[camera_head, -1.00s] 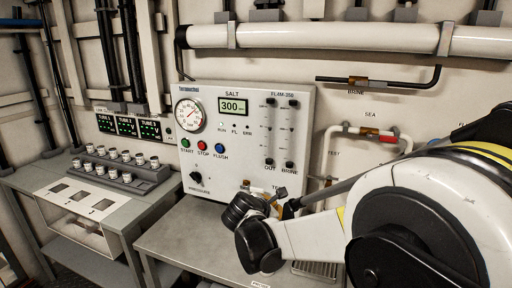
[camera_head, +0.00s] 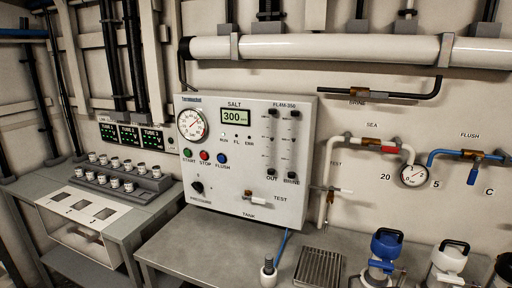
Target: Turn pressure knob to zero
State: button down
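The pressure knob (camera_head: 197,188) is a small black knob at the lower left of the white salt control panel (camera_head: 225,178), with the word PRESSURE below it. Its exact pointer setting is too small to read. A round pressure gauge (camera_head: 191,125) with a red needle is at the panel's upper left. The green display (camera_head: 234,116) reads 300. My gripper and arm are not in view now, so nothing of mine covers the panel.
A grey table (camera_head: 210,250) stands below the panel. On it are a metal grate (camera_head: 318,268), a small upright fitting (camera_head: 268,266) and a blue-topped vessel (camera_head: 384,252). A test valve (camera_head: 262,200) juts from the panel, right of the knob. Left is a bench (camera_head: 135,210) with small cups.

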aim_at(197, 187)
jog(key=i+j+u, duration=0.1)
jog(key=j+u, duration=0.25)
jog(key=i+j+u, duration=0.2)
jog(key=u, duration=0.15)
jog(key=i+j+u, duration=0.2)
jog(key=j+u, duration=0.15)
